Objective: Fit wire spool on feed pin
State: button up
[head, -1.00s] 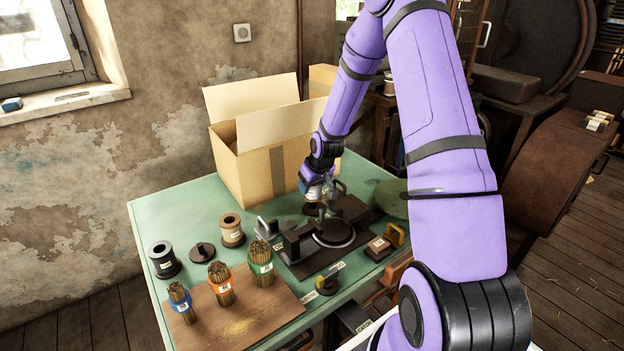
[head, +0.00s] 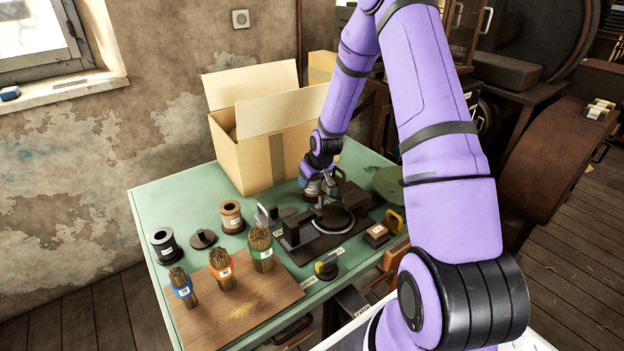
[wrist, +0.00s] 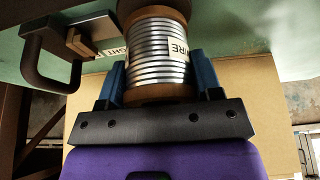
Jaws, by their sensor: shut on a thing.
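My gripper (wrist: 160,80) is shut on the wire spool (wrist: 155,47), which has silver wire, brown flanges and a white WIRE label. The blue fingers press on its two sides. In the head view my gripper (head: 318,188) is low over the green table, behind the handwheel press (head: 333,222). The spool is small there and partly covered by the gripper and press. I cannot make out the feed pin beneath it, nor whether the spool touches anything.
An open cardboard box (head: 250,160) stands close behind my gripper. A black spool (head: 163,246), a dark disc with a knob (head: 203,239) and a brown spool (head: 231,217) stand at left. Bundled rods (head: 221,268) stand on a wooden board (head: 240,308). A black handle (wrist: 50,55) is near the spool.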

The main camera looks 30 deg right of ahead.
jog(key=o, duration=1.2)
jog(key=shift+s+a+f, duration=0.1)
jog(key=shift+s+f, duration=0.15)
jog(key=shift+f, duration=0.15)
jog(key=shift+r, duration=0.1)
jog(key=v, duration=1.1)
jog(key=shift+w+r, duration=0.2)
jog(key=shift+w, duration=0.05)
notch_tip(320, 180, up, 8)
